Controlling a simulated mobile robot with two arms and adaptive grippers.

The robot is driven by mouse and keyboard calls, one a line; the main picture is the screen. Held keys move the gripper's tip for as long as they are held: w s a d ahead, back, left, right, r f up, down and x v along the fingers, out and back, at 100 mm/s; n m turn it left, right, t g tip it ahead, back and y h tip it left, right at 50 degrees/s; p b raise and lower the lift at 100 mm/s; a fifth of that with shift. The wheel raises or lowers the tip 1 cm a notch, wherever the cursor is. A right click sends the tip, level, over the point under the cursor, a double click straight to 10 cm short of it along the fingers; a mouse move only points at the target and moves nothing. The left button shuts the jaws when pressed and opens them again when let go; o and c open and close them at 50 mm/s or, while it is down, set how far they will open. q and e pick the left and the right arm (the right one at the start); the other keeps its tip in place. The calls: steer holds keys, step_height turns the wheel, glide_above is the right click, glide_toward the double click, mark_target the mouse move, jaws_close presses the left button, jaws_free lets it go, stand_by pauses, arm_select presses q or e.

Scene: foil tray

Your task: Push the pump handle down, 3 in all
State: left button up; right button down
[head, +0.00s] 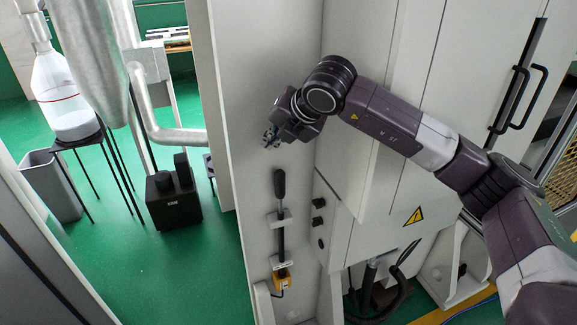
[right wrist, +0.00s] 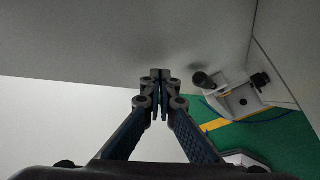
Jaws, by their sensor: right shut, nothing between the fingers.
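The pump handle (head: 280,186) is a black grip at the top of a dark upright rod on the narrow grey panel in the head view. The rod runs down through a light bracket to a small yellow block (head: 283,280). My right gripper (head: 271,138) is above the handle and slightly left of it in the picture, apart from it. In the right wrist view my right gripper (right wrist: 160,76) has its fingertips together with nothing between them. My left gripper is not in view.
Grey cabinets with black door handles (head: 516,90) stand on the right. Small black knobs (head: 319,204) sit beside the pump panel. Black hoses (head: 372,290) hang below. On the left are a bottle (head: 58,90) on a stand, a grey bin (head: 52,185) and open green floor.

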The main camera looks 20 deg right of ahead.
steer(key=d, duration=0.1)
steer(key=r+h, duration=0.1)
steer(key=d+r, duration=0.1)
steer(key=shift+w+d+r+m+t, duration=0.2)
steer(key=shift+w+d+m+t, duration=0.1)
steer(key=shift+d+t, duration=0.1)
steer(key=shift+a+f, duration=0.1)
steer(key=shift+f, duration=0.05)
glide_above(280, 184)
steer(key=f, duration=0.5)
steer(key=shift+w+d, duration=0.35)
step_height(280, 184, down, 2)
steer(key=shift+f+b, duration=0.25)
steer(key=shift+b, duration=0.85)
steer(key=shift+a+f+b, duration=0.1)
steer(key=shift+f+b, duration=0.45)
steer(key=shift+b, duration=0.2)
steer(key=shift+f+b, duration=0.35)
steer(key=shift+b, duration=0.6)
